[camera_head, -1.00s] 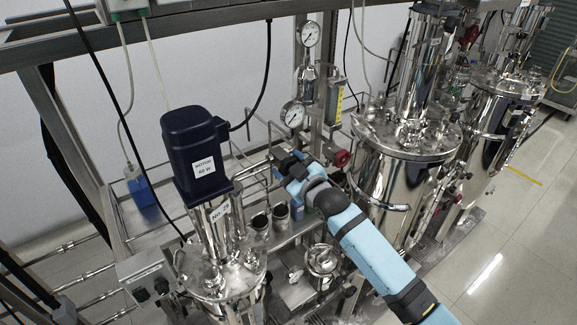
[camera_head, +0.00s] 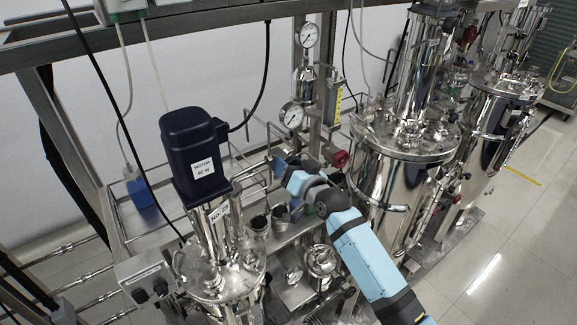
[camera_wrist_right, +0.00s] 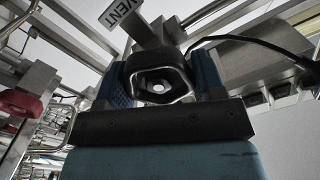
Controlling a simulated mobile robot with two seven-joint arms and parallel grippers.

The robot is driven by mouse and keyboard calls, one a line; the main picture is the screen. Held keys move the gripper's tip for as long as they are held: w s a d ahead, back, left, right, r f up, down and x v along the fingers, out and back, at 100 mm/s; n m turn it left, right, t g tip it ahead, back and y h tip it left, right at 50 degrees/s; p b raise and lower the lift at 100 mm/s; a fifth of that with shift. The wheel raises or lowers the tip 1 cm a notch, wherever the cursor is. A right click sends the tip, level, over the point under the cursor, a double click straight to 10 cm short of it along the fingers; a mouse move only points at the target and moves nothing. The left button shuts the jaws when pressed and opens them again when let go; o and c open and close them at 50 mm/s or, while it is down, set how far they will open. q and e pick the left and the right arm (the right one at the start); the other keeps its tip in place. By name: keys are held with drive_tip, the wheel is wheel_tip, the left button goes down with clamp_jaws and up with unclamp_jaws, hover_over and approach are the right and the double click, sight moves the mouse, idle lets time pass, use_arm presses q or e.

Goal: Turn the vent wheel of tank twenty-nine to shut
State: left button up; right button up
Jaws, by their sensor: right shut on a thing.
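My right gripper (camera_head: 279,166) reaches in at the pipework behind and right of the dark blue motor. A tag reading VENT (camera_wrist_right: 121,14) stands just above the wheel. In the head view the gripper hides the wheel. The nearest steel tank (camera_head: 222,275) carries a label (camera_head: 219,212) starting "No."; its number is too small to read. My left gripper is out of view.
A dark blue motor (camera_head: 194,150) tops the nearest tank. A red knob (camera_head: 340,159) is just right of my gripper and shows in the wrist view (camera_wrist_right: 20,104). Two gauges (camera_head: 292,115) are behind. A larger steel tank (camera_head: 388,185) stands right of my forearm.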

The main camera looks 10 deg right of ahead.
drive_tip(key=shift+f+m, duration=0.1)
drive_tip(key=shift+m, duration=1.5)
drive_tip(key=o, duration=0.9)
drive_tip(key=shift+d, duration=0.1)
drive_tip(key=b+v, duration=0.3)
drive_tip(key=v, duration=1)
drive_tip(key=shift+s+d, duration=0.15)
drive_tip(key=shift+s, duration=0.25)
